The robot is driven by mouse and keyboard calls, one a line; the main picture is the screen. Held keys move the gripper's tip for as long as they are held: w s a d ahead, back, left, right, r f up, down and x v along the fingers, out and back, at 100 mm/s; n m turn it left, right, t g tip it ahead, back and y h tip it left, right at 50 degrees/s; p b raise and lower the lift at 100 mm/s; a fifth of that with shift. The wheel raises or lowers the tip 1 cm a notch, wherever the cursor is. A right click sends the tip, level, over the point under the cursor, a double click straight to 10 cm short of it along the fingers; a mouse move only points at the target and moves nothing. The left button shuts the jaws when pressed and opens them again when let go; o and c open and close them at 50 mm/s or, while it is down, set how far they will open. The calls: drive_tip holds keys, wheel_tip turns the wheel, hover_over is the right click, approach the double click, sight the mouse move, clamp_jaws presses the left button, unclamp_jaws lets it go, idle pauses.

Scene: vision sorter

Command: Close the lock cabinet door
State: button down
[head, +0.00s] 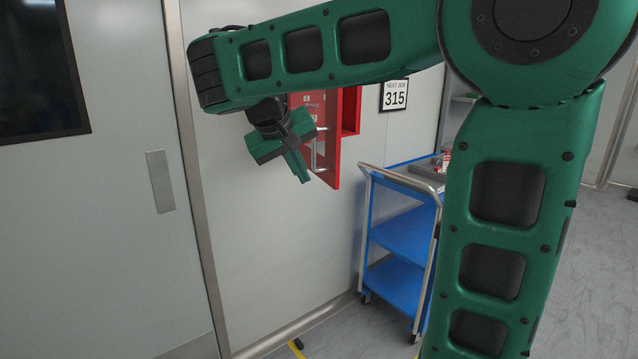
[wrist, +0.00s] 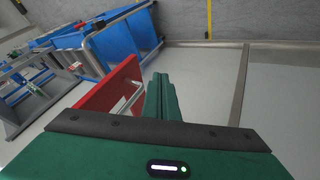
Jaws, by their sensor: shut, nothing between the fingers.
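The lock cabinet is the red box (head: 351,110) on the wall, partly behind my arm in the head view. Its red door (head: 331,150) stands open, swung out from the wall, with a metal handle on it. The door also shows in the wrist view (wrist: 100,88), left of my fingers, with the handle on its near face. My gripper (head: 303,177) is shut and empty. It is beside the door, at about the height of the handle; whether it touches the door I cannot tell. My fingers show in the wrist view (wrist: 162,95).
A blue trolley (head: 403,237) with a metal rail stands right of and below the cabinet. A grey door (head: 120,200) is at the left. The floor below the cabinet is largely clear.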

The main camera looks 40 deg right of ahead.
sight(323, 180)
drive_tip(key=shift+w+d+f, duration=0.1)
drive_tip(key=shift+d+f, duration=0.5)
drive_tip(key=shift+d, duration=0.5)
drive_tip(key=shift+w+d+f, duration=0.1)
drive_tip(key=shift+d+f, duration=0.55)
drive_tip(key=shift+d, duration=0.4)
drive_tip(key=shift+w+d+f, duration=0.1)
drive_tip(key=shift+d+f, duration=0.5)
drive_tip(key=shift+d, duration=0.5)
